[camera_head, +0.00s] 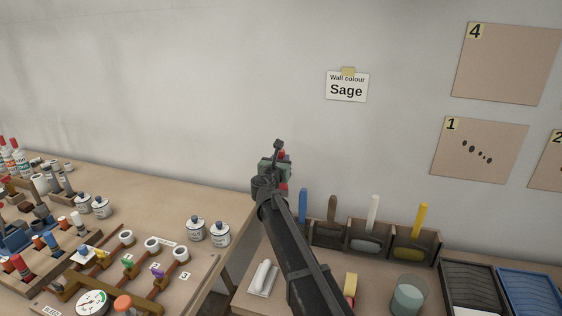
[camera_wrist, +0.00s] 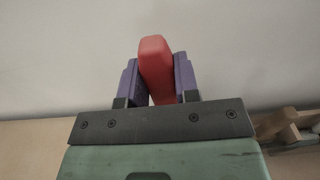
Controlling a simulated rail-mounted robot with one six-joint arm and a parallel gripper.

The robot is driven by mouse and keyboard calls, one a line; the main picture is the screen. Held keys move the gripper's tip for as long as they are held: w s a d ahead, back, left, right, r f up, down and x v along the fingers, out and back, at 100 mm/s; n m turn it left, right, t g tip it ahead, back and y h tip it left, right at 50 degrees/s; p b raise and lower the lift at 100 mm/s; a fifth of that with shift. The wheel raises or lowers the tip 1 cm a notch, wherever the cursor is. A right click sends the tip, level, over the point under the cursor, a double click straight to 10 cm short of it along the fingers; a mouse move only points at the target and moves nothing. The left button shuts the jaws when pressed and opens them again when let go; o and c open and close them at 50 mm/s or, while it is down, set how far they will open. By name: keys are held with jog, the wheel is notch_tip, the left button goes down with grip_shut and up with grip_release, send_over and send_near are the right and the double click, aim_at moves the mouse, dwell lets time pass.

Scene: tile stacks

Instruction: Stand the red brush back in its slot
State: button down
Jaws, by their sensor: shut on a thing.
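My gripper (camera_head: 276,163) is raised in front of the wall, above the gap between the two benches. In the wrist view its two purple fingers (camera_wrist: 157,82) are shut on the red brush (camera_wrist: 155,58); only its red handle shows there. In the head view small red parts of the brush (camera_head: 283,186) show beside my gripper, and the rest is hidden. The wooden brush rack (camera_head: 434,246) stands on the right bench, below and right of my gripper. Blue, brown, white and yellow handles stand upright along it. My arm covers part of its left side.
Black and blue trays (camera_head: 530,292) lie at right.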

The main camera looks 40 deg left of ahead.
aim_at(281, 192)
notch_tip(281, 192, down, 12)
jog(key=b, duration=1.1)
jog(key=shift+f+b, duration=0.25)
jog(key=shift+b, duration=0.05)
jog(key=shift+f+b, duration=0.75)
jog(key=shift+b, duration=0.05)
jog(key=c, duration=0.8)
grip_release()
jog(key=v, duration=1)
jog(key=shift+s+d, duration=0.1)
jog(key=shift+s, duration=0.3)
